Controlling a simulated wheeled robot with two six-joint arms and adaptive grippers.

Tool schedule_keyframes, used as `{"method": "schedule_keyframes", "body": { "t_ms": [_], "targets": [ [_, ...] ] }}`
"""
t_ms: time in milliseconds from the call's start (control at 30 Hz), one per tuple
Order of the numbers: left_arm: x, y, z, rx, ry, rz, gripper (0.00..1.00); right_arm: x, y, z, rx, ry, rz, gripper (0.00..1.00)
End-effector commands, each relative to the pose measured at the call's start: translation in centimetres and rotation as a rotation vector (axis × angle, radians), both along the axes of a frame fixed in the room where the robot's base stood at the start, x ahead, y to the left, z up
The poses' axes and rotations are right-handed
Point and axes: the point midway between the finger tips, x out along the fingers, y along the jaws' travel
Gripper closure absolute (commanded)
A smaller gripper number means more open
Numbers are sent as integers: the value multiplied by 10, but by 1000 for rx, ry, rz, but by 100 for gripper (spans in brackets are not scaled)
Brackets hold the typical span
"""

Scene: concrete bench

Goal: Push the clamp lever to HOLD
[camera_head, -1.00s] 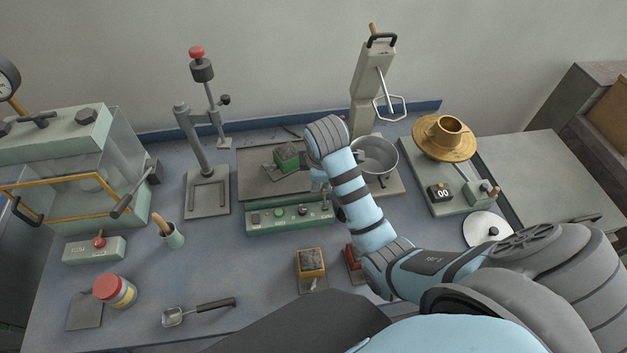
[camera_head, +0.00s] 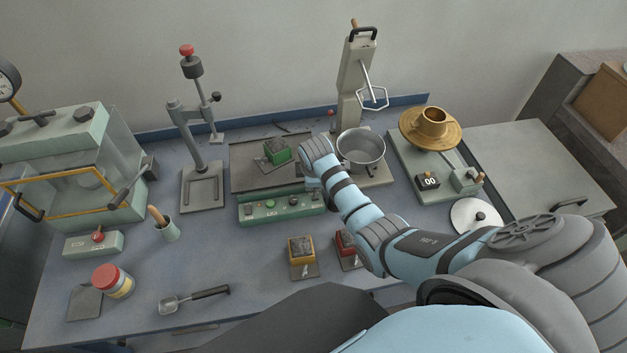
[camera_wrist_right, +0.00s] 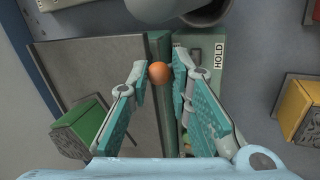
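The clamp lever's orange ball knob (camera_wrist_right: 159,73) shows in the right wrist view at the edge of the vibrating table's plate. It lies between the spread fingers of my right gripper (camera_wrist_right: 164,85), which is open; I cannot tell whether a finger touches it. The HOLD label (camera_wrist_right: 218,54) is on the pale green control box, just right of the right finger. In the head view the control box (camera_head: 283,207) is in front of the dark plate (camera_head: 245,166), and my right wrist hides the lever and fingers at its right end. My left gripper is not in view.
A green mould (camera_head: 277,151) sits on the plate. A steel bowl (camera_head: 361,150) stands right of my right wrist. A yellow mould (camera_head: 301,250) and a red mould (camera_head: 347,245) are in front of the box. The bench at front left has a scoop (camera_head: 194,298).

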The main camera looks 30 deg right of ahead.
Motion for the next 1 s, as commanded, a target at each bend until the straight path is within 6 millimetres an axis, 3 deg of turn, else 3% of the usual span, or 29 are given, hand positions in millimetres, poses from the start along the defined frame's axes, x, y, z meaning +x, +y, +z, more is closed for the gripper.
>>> {"method": "schedule_keyframes", "body": {
  "t_ms": [533, 1000],
  "targets": [
    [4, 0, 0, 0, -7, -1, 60, -6, 6, -5, -7, -37, 3, 100],
    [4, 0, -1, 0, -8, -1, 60, -26, 13, -4, -107, -330, -2, 100]
  ]
}}
